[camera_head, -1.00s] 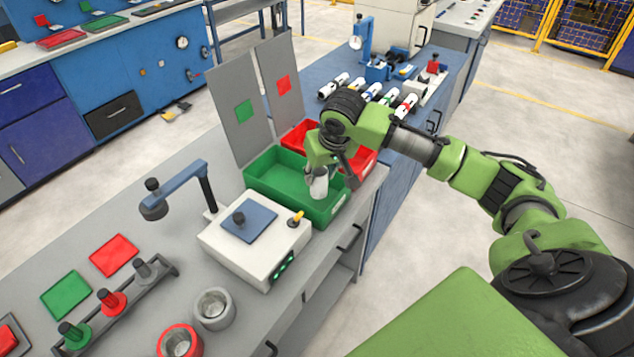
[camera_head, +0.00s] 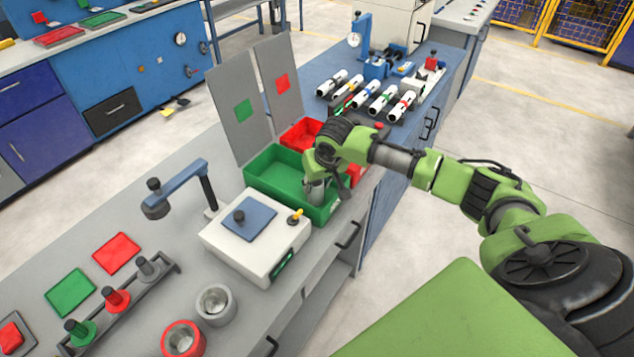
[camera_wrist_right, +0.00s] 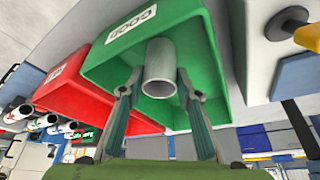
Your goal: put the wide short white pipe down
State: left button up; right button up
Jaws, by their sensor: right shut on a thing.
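The wide short white pipe (camera_head: 316,189) is inside the green bin (camera_head: 270,187), near its right end. It also shows in the right wrist view (camera_wrist_right: 160,68), where it stands between my two fingers with its open end toward the camera. My right gripper (camera_head: 322,178) reaches down into the green bin and is shut on the pipe; its fingers (camera_wrist_right: 158,95) lie at either side of the pipe. Whether the pipe touches the bin's floor cannot be told. My left gripper is not in view.
A red bin (camera_head: 300,134) stands directly behind the green bin. A white scale (camera_head: 255,240) with a blue plate stands in front. Several white pipes with coloured bands (camera_head: 383,103) lie on the blue bench behind. A grey ring (camera_head: 216,304) and red ring (camera_head: 183,340) stand nearer.

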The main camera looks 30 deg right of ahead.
jog(key=o, duration=1.1)
jog(key=shift+c, duration=0.2)
jog(key=b+v, duration=0.1)
jog(key=v, duration=1.1)
jog(key=shift+w+r, duration=0.1)
jog(key=shift+r, duration=0.05)
